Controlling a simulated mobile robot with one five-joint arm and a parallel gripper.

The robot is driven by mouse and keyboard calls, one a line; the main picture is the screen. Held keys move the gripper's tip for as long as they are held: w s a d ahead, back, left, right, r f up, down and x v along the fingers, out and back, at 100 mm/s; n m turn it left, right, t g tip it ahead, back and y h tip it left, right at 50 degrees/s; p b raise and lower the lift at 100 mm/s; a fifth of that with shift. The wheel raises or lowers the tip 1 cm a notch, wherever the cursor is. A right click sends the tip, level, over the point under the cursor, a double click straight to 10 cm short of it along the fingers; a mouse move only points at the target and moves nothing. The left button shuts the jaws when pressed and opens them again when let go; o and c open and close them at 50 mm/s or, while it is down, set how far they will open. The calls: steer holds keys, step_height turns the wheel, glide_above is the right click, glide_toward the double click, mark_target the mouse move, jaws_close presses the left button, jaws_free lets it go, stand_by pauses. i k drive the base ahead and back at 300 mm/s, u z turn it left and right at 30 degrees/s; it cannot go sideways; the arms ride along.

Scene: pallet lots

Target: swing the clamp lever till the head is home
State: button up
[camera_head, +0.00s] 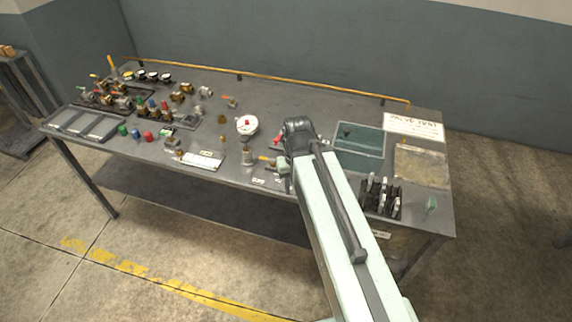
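A small red handle (277,141) shows just left of the dark end of my arm. It may be the clamp lever, but I cannot tell at this size. A small part with a yellow handle (266,158) lies just below it, by the table's front edge. My arm reaches over the table from the lower right, and its dark end hides what is behind and under it. The fingers of my gripper cannot be made out, nor whether they touch anything. The clamp head cannot be picked out.
A grey table (222,92) holds valves and fittings at the left and a white-faced gauge (247,125) mid-table. A teal bin (360,148), a clear-topped tray (422,166) and a black rack (381,197) stand right of my arm. A copper-coloured rail (290,84) runs along the back.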

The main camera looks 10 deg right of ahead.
mark_target(276, 141)
steer(key=z, duration=0.3)
steer(key=k, duration=0.2)
steer(key=u, duration=1)
steer(key=i, duration=1.15)
steer(key=u, duration=0.25)
